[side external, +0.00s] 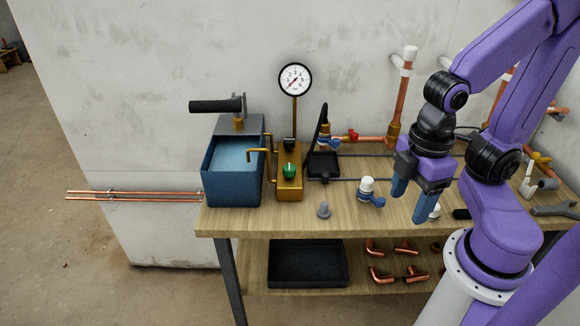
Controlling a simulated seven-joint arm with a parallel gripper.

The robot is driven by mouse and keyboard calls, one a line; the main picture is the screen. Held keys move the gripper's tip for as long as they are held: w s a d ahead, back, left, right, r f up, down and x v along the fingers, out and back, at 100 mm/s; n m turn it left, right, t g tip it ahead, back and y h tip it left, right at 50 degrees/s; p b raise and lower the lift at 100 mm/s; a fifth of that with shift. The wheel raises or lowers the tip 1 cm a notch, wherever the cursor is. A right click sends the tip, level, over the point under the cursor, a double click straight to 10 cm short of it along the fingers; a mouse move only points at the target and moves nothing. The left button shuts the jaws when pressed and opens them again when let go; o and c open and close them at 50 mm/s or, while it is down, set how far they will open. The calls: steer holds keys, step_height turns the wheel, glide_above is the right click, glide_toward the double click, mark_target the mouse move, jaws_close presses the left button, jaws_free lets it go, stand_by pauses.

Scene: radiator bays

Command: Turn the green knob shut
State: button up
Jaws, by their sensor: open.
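A round pressure gauge (294,79) stands on a stem above the block. The knob's exact turn angle is too small to tell. My gripper (408,206) hangs well to the right of the knob, pointing down over the bench, with its blue fingers apart. It is open, and I see nothing between the fingers.
A black-handled pump lever (216,106) juts left above the tank. The bench front edge (330,225) is mostly clear.

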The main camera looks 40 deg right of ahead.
steer(key=w+a+r+n, duration=0.15)
steer(key=w+a, duration=0.25)
steer(key=w, duration=0.6)
steer(key=n, duration=0.4)
glide_above(289, 167)
step_height(289, 167, down, 17)
steer(key=shift+d+r, duration=0.1)
steer(key=c, duration=1.1)
steer(key=shift+o, duration=0.2)
